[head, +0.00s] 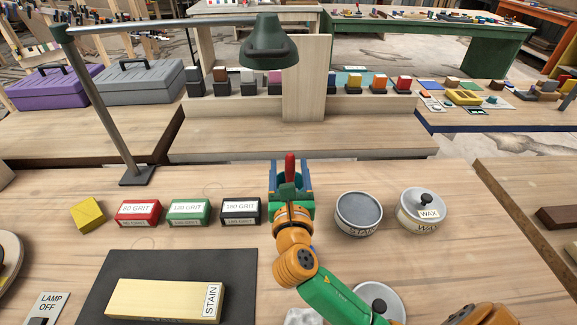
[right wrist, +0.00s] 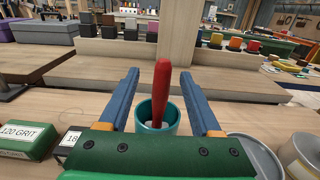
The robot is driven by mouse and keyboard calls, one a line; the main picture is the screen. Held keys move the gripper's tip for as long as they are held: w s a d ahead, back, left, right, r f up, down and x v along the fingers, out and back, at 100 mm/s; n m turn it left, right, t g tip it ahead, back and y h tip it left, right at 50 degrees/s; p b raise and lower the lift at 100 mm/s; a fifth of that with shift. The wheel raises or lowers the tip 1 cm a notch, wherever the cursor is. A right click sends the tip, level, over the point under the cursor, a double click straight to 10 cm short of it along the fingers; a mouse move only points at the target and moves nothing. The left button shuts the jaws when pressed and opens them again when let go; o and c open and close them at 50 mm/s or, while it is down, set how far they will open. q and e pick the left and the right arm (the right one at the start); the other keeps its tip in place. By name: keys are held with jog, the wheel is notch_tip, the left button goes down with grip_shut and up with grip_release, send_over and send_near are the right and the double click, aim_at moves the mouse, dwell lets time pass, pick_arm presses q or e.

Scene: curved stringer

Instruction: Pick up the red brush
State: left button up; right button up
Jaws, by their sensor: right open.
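The red brush (head: 290,166) stands upright, handle up, in a teal cup on the workbench. In the right wrist view the brush (right wrist: 161,88) rises between my two blue fingers, with the teal cup (right wrist: 146,120) around its lower end. My right gripper (head: 289,174) is open, one finger on each side of the brush, with a gap on both sides. The gripper (right wrist: 158,76) hides part of the cup in both views. The brush's lower end is mostly hidden. My left gripper is not in view.
Left of my right gripper are the 180 grit (head: 241,211), 120 grit (head: 188,212) and 80 grit (head: 138,213) blocks. A grey tin (head: 358,212) and a wax tin (head: 421,212) stand to the right. A lamp (head: 268,45) overhangs the bench. A board marked stain (head: 160,299) lies in front.

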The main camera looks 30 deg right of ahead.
aim_at(290, 154)
jog(key=shift+w+d+r, duration=0.3)
jog(key=shift+w+r, duration=0.15)
jog(key=shift+w, duration=0.05)
jog(key=x, duration=0.4)
jog(key=shift+d+r+p, duration=0.1)
jog(key=shift+r+p, duration=0.05)
jog(key=shift+p, duration=0.15)
jog(key=shift+w+d+f, duration=0.15)
jog(key=shift+w+f, duration=0.05)
jog(key=shift+w, duration=0.1)
jog(key=shift+s+r, duration=0.15)
jog(key=c, duration=0.4)
grip_shut()
